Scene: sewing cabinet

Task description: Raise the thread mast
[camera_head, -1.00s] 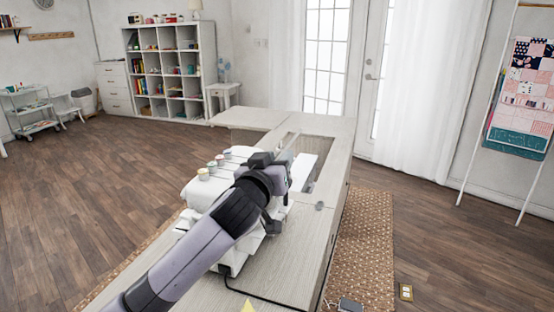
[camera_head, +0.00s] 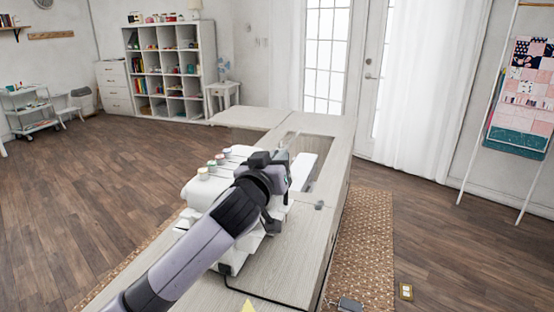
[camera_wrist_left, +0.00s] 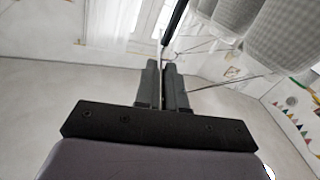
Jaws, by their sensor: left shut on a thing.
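The white sewing machine (camera_head: 205,192) with several thread spools (camera_head: 203,174) stands on the pale cabinet, partly hidden behind my left arm. My left gripper (camera_wrist_left: 163,68) is over the machine; it also shows in the head view (camera_head: 284,160), mostly from behind. In the left wrist view its two fingers are closed around a thin upright rod, which looks like the thread mast (camera_wrist_left: 163,50). A dark bar (camera_wrist_left: 175,20) runs up from there to the top edge. In the head view the mast cannot be made out. My right gripper is not in view.
Large pale thread cones (camera_wrist_left: 284,32) hang close at the upper right of the wrist view, with thin threads beside the fingers. The cabinet top (camera_head: 275,275) is clear in front, with a dark cable along it. A woven rug (camera_head: 365,250) lies on the right.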

